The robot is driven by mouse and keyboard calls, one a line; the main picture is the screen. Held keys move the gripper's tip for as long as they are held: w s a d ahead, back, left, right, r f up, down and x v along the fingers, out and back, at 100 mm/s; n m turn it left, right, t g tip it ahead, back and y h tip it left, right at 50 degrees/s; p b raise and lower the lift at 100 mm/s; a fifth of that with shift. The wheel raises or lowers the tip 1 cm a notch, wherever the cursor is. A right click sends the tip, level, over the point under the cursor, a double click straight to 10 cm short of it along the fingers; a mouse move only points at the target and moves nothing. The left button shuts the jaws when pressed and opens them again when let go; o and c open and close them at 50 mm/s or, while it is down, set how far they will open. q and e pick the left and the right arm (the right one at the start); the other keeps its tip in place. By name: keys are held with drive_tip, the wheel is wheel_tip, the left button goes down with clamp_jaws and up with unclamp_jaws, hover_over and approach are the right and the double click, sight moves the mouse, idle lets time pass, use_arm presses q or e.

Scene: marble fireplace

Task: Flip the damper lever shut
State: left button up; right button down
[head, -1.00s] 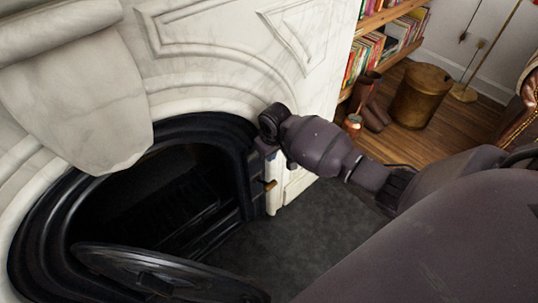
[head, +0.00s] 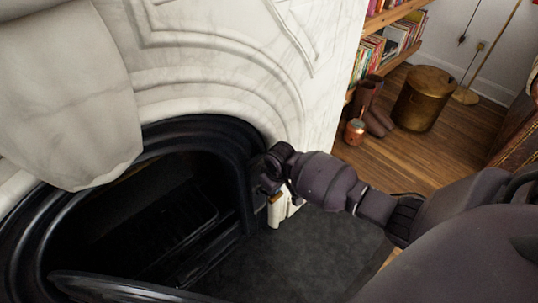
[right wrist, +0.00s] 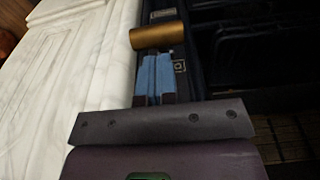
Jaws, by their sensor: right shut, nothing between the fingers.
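The damper lever shows as a small brass handle (head: 275,198) at the right side of the black fireplace surround. In the right wrist view the brass handle (right wrist: 158,37) lies crosswise just beyond my fingertips. My right gripper (right wrist: 157,58) is shut and empty, its two blue finger pads pressed together. I cannot tell whether the fingertips touch the handle. In the head view my right wrist is right above the handle and partly hides the area around it. Small marked plates (right wrist: 179,66) show beside the fingers and beyond the handle. My left gripper is not in view.
The black arched surround (head: 215,130) frames a dark open firebox with a grate. White marble (head: 215,60) rises around it. A dark round-edged piece (head: 120,288) stands in front at lower left. A dark hearth (head: 300,250) lies clear below. A brass bin (head: 424,98) stands farther right.

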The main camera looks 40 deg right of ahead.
drive_tip(key=shift+s+f, duration=0.15)
drive_tip(key=shift+f, duration=0.4)
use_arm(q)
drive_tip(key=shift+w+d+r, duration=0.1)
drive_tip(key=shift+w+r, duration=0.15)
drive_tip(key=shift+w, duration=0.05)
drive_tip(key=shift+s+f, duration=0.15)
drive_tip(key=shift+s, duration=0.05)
use_arm(e)
drive_tip(key=shift+s, duration=0.15)
